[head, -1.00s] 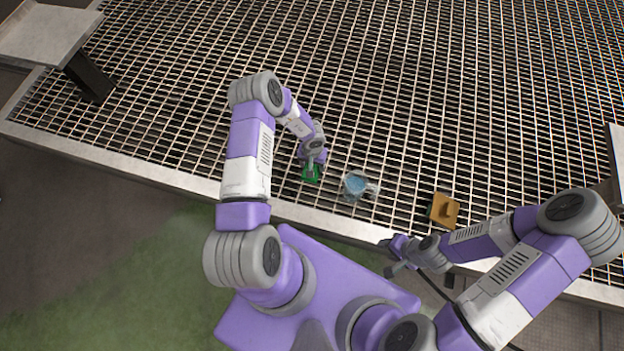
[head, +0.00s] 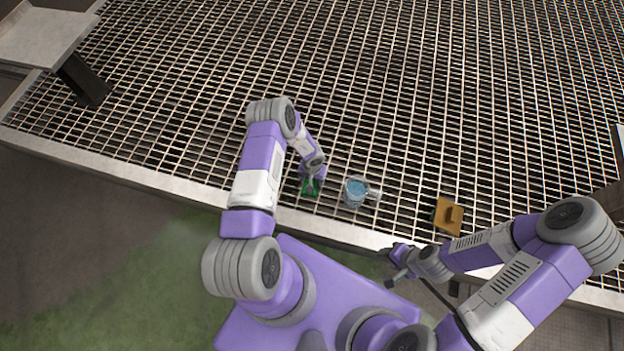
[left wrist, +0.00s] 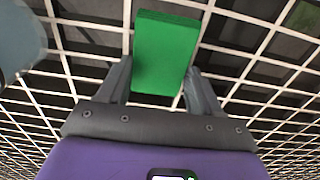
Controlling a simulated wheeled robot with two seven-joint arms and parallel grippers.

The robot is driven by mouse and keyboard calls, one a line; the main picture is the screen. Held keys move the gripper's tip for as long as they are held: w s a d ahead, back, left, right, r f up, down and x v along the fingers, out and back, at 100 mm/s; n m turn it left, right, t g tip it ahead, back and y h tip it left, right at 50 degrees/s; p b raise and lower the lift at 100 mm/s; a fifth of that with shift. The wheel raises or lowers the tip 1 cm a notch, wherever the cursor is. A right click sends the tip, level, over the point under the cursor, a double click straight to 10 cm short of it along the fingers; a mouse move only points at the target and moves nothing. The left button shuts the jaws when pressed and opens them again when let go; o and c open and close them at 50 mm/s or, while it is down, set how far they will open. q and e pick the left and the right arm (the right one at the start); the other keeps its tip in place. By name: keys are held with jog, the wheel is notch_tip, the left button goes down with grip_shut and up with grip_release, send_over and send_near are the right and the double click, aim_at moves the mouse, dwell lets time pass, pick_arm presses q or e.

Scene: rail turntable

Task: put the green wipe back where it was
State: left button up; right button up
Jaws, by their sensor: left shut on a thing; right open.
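The green wipe (head: 311,189) is a small green block-like piece near the front edge of the grating, left of a cup. My left gripper (head: 312,182) is over it and shut on it. In the left wrist view the green wipe (left wrist: 165,55) sits between the two fingers of my left gripper (left wrist: 160,85), with grating behind it. I cannot tell whether it touches the grating. My right gripper (head: 393,266) is open and empty, near the front edge of the grating.
A clear cup of bluish liquid (head: 356,191) with a handle stands just right of the wipe. A tan block with a raised grip (head: 448,215) lies further right. The grating (head: 420,90) behind is clear. A grey plate on a dark post (head: 45,35) stands at far left.

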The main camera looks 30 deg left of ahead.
pick_arm(q)
jog(key=o, duration=0.9)
jog(key=shift+o, duration=0.2)
notch_tip(320, 180, up, 12)
jog(key=p, duration=0.5)
jog(key=s+d+r+h, duration=0.2)
jog(key=s+d+r, duration=0.2)
jog(key=s+d, duration=0.4)
jog(key=s+d+r+h, duration=0.2)
jog(key=s+d+r, duration=0.2)
jog(key=s+d, duration=0.4)
jog(key=shift+s+d+t, duration=0.15)
jog(key=shift+s+t, duration=0.15)
jog(key=shift+s, duration=0.35)
notch_tip(320, 180, up, 5)
jog(key=p, duration=0.4)
jog(key=shift+p, duration=0.4)
